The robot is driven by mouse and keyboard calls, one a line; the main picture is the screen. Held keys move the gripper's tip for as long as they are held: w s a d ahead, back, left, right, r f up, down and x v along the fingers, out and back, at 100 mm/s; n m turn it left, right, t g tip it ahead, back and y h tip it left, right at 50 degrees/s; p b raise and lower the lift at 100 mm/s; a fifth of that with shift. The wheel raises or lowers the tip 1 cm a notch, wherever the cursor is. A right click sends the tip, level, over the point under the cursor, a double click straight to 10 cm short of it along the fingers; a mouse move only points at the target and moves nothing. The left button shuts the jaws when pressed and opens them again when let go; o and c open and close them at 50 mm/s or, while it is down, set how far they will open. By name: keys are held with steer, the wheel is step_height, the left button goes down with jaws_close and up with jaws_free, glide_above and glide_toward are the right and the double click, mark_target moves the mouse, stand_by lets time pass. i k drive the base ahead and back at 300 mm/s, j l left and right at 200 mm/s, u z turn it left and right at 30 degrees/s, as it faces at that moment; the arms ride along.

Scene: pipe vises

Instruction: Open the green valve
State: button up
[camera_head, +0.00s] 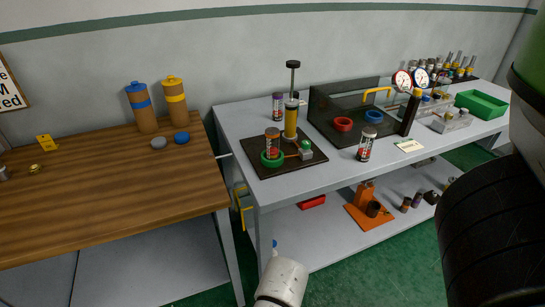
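A black square plate (260,172) lies on the front left part of the grey metal bench. A green ring (264,160) stands on it around the foot of a jar-like cylinder (272,141) with a brown top. A small green part (305,145) on a pale block sits at the plate's right side, joined toward the ring by a thin rod. I cannot tell which green part is the valve, or how it is set. Behind them stands a yellow cylinder (291,119) with a tall black-topped plunger. My gripper is not in view.
A black tray (334,133) holds a red ring (343,124) and a blue ring (373,117). A jar (366,144) and a dark upright cylinder (410,112) stand nearby. A wooden table (100,195) is at left, across a narrow gap. Green floor (375,262) lies in front.

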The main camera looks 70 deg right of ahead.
mark_target(305, 144)
steer(key=j+z, duration=0.15)
steer(key=z, duration=0.2)
steer(key=j+z, duration=0.2)
steer(key=z, duration=0.15)
steer(key=j+z, duration=0.2)
steer(key=z, duration=0.15)
steer(key=i+l+z, duration=0.1)
steer(key=i+z, duration=0.5)
steer(key=k+l, duration=0.05)
